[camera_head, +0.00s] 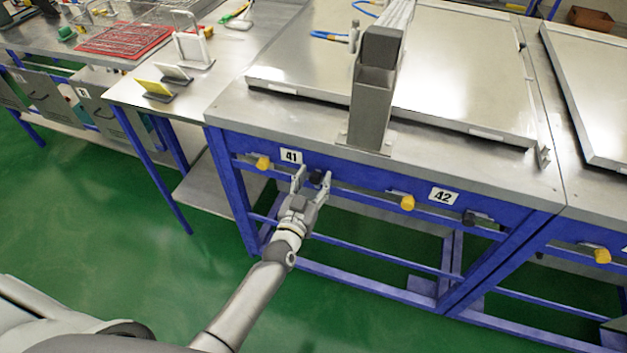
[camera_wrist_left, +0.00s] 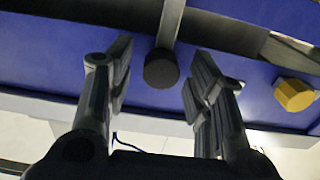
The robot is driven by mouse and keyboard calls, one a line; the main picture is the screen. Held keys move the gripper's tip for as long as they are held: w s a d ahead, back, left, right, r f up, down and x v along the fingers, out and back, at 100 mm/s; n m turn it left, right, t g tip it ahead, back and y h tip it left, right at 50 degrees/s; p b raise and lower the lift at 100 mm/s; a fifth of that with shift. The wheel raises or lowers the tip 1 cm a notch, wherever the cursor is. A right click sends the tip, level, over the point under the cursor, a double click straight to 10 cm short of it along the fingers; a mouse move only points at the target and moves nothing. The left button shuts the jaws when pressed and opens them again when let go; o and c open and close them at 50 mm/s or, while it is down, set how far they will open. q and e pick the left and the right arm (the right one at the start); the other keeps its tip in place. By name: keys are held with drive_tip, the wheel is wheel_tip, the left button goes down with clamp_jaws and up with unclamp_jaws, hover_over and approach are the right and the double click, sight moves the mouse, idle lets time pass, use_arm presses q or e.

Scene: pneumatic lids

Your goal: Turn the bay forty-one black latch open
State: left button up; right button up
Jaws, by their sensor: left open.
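The bay forty-one black latch (camera_head: 318,177) is on the blue front rail, to the right of the "41" label (camera_head: 291,156). In the left wrist view its round black knob (camera_wrist_left: 161,70) lies between my two fingers, with a grey shaft behind it. My left gripper (camera_head: 311,177) is open, with one finger on each side of the knob. In the left wrist view the left gripper (camera_wrist_left: 160,82) shows a gap on both sides of the knob. The yellow knob of bay forty-one (camera_head: 262,163) is left of the label. My right gripper is not in view.
The yellow knob of bay forty-two (camera_head: 407,202), its label (camera_head: 442,195) and its black latch (camera_head: 470,217) are further right on the rail. A grey metal post (camera_head: 372,95) stands on the steel bench top. The green floor in front is clear.

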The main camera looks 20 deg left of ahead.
use_arm(q)
drive_tip(key=shift+c, duration=0.3)
drive_tip(key=c, duration=1)
drive_tip(key=shift+n, duration=0.3)
drive_tip(key=n, duration=0.2)
drive_tip(key=shift+a+n, duration=0.1)
drive_tip(key=shift+n, duration=0.2)
drive_tip(key=n+b, duration=0.1)
drive_tip(key=n, duration=0.4)
drive_tip(key=shift+a+f, duration=0.1)
drive_tip(key=n+b, duration=0.1)
drive_tip(key=n, duration=0.4)
drive_tip(key=n+b, duration=0.1)
drive_tip(key=n, duration=0.3)
drive_tip(key=shift+f+n+b, duration=0.15)
drive_tip(key=shift+n+b, duration=0.15)
